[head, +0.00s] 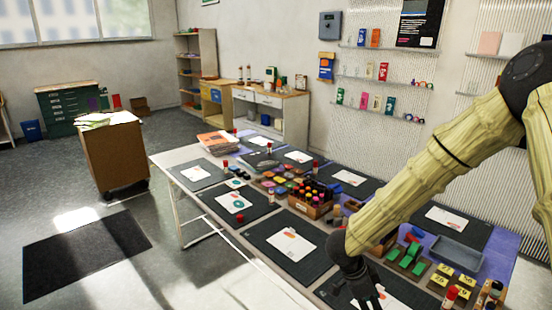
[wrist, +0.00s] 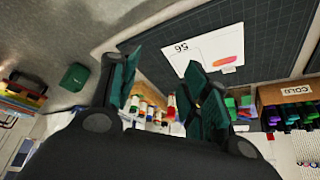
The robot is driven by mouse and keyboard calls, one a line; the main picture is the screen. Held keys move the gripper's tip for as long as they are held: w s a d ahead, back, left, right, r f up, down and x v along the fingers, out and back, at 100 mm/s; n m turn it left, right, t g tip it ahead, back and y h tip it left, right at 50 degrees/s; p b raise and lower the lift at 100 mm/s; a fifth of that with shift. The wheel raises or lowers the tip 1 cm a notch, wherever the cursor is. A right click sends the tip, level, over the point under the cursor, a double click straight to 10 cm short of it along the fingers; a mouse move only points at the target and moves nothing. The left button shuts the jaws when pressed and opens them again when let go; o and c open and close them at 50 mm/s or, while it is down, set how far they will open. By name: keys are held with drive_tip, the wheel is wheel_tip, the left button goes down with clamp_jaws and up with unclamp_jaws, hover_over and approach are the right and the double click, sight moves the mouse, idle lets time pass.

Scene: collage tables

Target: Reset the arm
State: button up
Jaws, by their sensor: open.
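My arm (head: 430,175) reaches down from the right side of the head view, in a bark-like cream sleeve. My gripper (head: 368,300) hangs low over the near end of the long collage table (head: 175,160), above a dark mat. In the wrist view my gripper (wrist: 165,85) shows its two green-padded fingers spread apart with nothing held between them. Beyond the fingers lies a white card (wrist: 205,50) with an orange-pink shape on a dark mat (wrist: 265,35). Part of the mat below my gripper is hidden by it.
A wooden caddy of bottles (head: 310,200) stands mid-table. Green blocks (head: 405,257), a grey tray (head: 447,249) and yellow number cards (head: 455,277) lie right of my gripper. A wooden cabinet (head: 115,155) stands left. Floor between cabinet and table is clear.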

drive_tip(key=s+f+n+t, duration=0.1)
drive_tip(key=s+f+n, duration=0.2)
drive_tip(key=f, duration=0.3)
drive_tip(key=s+d+f+n+t+b, duration=0.1)
drive_tip(key=s+f+n, duration=0.3)
drive_tip(key=f, duration=0.2)
drive_tip(key=s+f+n+t, duration=0.1)
drive_tip(key=s+f+n, duration=0.2)
drive_tip(key=f, duration=0.4)
drive_tip(key=s+a+f+n+y, duration=0.1)
drive_tip(key=s+f+n, duration=0.1)
drive_tip(key=s, duration=0.4)
drive_tip(key=s+a+f+n+g+y, duration=0.1)
drive_tip(key=s+f+n+y, duration=0.1)
drive_tip(key=s, duration=0.5)
drive_tip(key=s+a+f+n+g+y+b, duration=0.1)
drive_tip(key=s+a+f+n+y, duration=0.1)
drive_tip(key=s, duration=0.5)
drive_tip(key=shift+f+n, duration=0.85)
drive_tip(key=shift+n, duration=0.25)
